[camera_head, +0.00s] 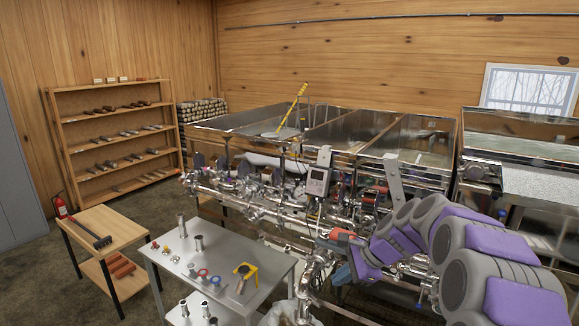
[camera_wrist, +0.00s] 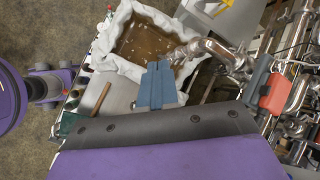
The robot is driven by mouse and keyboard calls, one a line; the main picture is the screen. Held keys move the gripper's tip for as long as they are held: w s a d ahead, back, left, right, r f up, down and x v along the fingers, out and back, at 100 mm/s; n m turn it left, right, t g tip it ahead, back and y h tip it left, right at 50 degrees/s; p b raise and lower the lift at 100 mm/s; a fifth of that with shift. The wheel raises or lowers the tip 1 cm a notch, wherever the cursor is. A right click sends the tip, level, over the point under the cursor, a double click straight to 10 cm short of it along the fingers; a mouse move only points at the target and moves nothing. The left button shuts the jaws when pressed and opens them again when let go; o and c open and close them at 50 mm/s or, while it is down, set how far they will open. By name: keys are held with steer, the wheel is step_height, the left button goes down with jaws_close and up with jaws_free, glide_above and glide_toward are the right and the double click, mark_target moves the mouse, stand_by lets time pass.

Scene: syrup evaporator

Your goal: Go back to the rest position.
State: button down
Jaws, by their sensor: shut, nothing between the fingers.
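My gripper (camera_wrist: 156,68) shows in the wrist view as two blue-grey fingers pressed together, with nothing between them. It hangs over the near edge of a white-lined bin (camera_wrist: 104,50) holding brown liquid. In the head view my purple and grey arm comes in from the right. Its end (camera_head: 343,274) is low in front of the evaporator's pipes, with the fingertips small and hard to make out. A red-orange and grey pipe fitting (camera_wrist: 274,93) is right of the gripper in the wrist view, apart from it.
The steel evaporator (camera_head: 235,125) and its pipework stand close to the arm. A metal table (camera_head: 215,262) with small fittings and a yellow stand (camera_head: 247,271) is left of the arm. A wooden bench (camera_head: 95,228) and shelf (camera_head: 112,130) stand farther left, with open floor between.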

steer(key=s+f+n+g+h+b, duration=0.1)
steer(key=s+f+n+h+b, duration=0.1)
steer(key=s, duration=1.2)
steer(key=s+f+n+g+h+b, duration=0.2)
steer(key=s+f+n+b, duration=0.3)
steer(key=s, duration=0.9)
steer(key=s+d+f+n+g+h+b, duration=0.1)
steer(key=s+f+n+b, duration=0.3)
steer(key=s, duration=1.1)
step_height(320, 180, down, 3)
steer(key=n+h, duration=0.1)
steer(key=n, duration=0.4)
steer(key=shift+f+g+h, duration=0.2)
steer(key=shift+g+h, duration=0.1)
steer(key=shift+g, duration=0.1)
